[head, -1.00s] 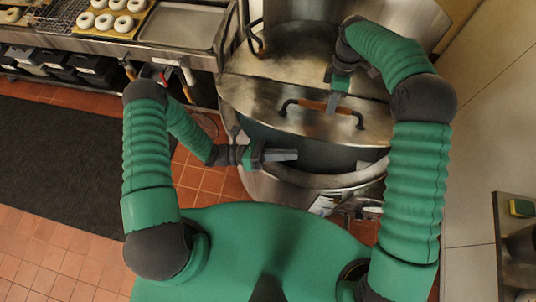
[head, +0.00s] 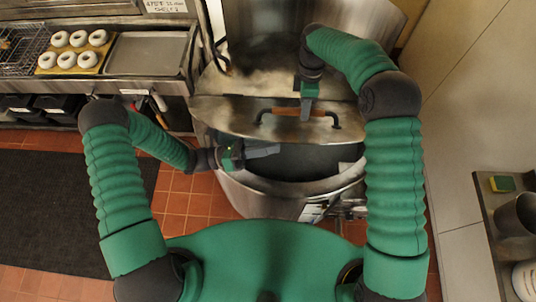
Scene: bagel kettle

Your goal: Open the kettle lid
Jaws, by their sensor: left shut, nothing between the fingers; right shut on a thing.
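The large steel kettle (head: 262,197) stands ahead of me in the head view. Its front half-lid (head: 235,117) is raised and tilted up toward the back, and the dark inside of the kettle shows below its front edge. The lid's handle (head: 282,111) is a dark bar with a wooden grip. My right gripper (head: 306,112) comes down from above and is shut on the handle. My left gripper (head: 270,150) is shut and empty, over the left part of the kettle's opening below the lid edge. Whether it touches the lid I cannot tell.
A steel counter at the back left holds a board of bagels (head: 72,52) and an empty tray (head: 147,54). A dark mat (head: 60,205) lies on the tiled floor at left. A shelf with a sponge (head: 502,184) and a pot (head: 517,222) stands at right.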

